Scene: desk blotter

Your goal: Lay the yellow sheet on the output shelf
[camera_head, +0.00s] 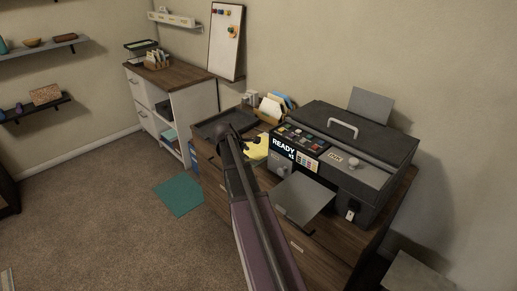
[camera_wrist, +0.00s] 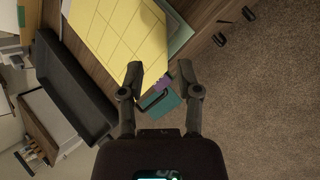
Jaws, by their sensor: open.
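The yellow sheet (camera_head: 257,149) lies on the wooden desk left of the printer, partly hidden by my arm in the head view. In the wrist view the gridded yellow sheet (camera_wrist: 125,32) fills the top middle, with a grey-green sheet edge beside it. My gripper (camera_wrist: 162,82) is open, its fingers apart near the sheet's lower corner. A small purple piece shows between the fingertips; I cannot tell whether it belongs to the sheet. In the head view my gripper (camera_head: 229,136) is over the desk's left part. The grey output shelf (camera_head: 302,199) sticks out from the printer's front, empty.
The dark printer (camera_head: 350,150) reads READY. A black tray (camera_head: 213,128) stands at the desk's left end and also shows in the wrist view (camera_wrist: 70,85). A holder with papers (camera_head: 273,107) is behind. A teal mat (camera_head: 178,195) lies on the open carpet.

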